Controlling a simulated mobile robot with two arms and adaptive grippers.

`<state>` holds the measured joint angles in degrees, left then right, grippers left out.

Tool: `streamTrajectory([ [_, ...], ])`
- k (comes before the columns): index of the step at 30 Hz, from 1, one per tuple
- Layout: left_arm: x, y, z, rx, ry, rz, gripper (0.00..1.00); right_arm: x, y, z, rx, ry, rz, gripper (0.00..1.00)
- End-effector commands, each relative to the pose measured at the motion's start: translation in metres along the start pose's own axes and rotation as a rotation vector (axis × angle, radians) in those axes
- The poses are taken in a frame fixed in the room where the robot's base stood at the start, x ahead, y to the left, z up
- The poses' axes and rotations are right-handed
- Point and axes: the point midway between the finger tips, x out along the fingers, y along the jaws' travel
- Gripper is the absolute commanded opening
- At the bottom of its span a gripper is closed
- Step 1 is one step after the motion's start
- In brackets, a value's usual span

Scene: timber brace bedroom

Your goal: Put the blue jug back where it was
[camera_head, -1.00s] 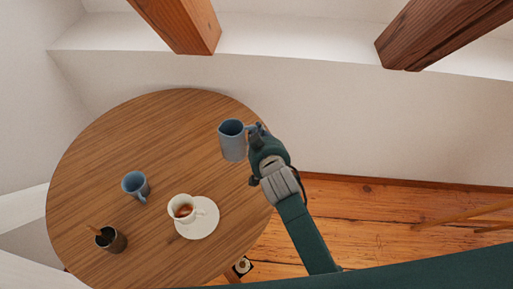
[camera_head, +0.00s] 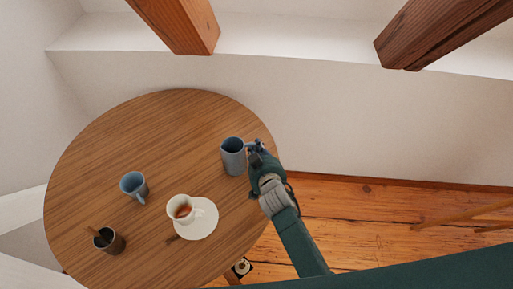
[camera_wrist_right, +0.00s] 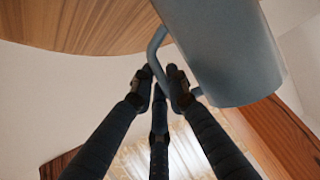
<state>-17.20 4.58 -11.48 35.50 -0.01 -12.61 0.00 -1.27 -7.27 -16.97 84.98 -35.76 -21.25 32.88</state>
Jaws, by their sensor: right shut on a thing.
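The blue jug (camera_head: 233,160), grey-blue with a handle on its right, is upright at the right side of the round wooden table (camera_head: 130,140). My right gripper (camera_head: 256,152) is shut on its handle from the right. In the right wrist view the fingers (camera_wrist_right: 160,82) close around the handle, and the jug's side (camera_wrist_right: 228,55) shows at upper right. Whether its base touches the tabletop I cannot tell. My left gripper is not in view.
A smaller blue mug (camera_head: 132,186) stands at the left of the table. A white cup (camera_head: 182,209) sits on a white saucer (camera_head: 200,225). A dark cup (camera_head: 109,242) with a stick-like item stands at front left. The table's back middle is clear.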

Motion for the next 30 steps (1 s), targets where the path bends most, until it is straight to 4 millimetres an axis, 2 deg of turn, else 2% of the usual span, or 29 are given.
streamTrajectory([
  [2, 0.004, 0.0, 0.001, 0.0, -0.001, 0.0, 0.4, 0.002, -0.001, 0.002, 0.003, 0.004, -0.001, 0.0],
  [3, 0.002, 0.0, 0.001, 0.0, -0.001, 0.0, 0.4, 0.001, 0.0, 0.002, 0.001, 0.0, 0.0, 0.22],
  [5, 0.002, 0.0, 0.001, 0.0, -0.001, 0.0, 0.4, 0.001, 0.0, 0.002, 0.001, -0.001, 0.0, 0.33],
  [17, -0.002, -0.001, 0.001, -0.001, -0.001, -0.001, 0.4, -0.004, 0.0, -0.001, 0.0, -0.001, 0.0, 0.33],
  [20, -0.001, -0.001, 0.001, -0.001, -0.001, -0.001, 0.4, -0.018, 0.0, 0.0, 0.001, -0.001, 0.0, 0.33],
  [30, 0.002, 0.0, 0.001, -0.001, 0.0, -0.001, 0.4, -0.088, 0.0, 0.001, 0.002, -0.002, 0.0, 0.33],
])
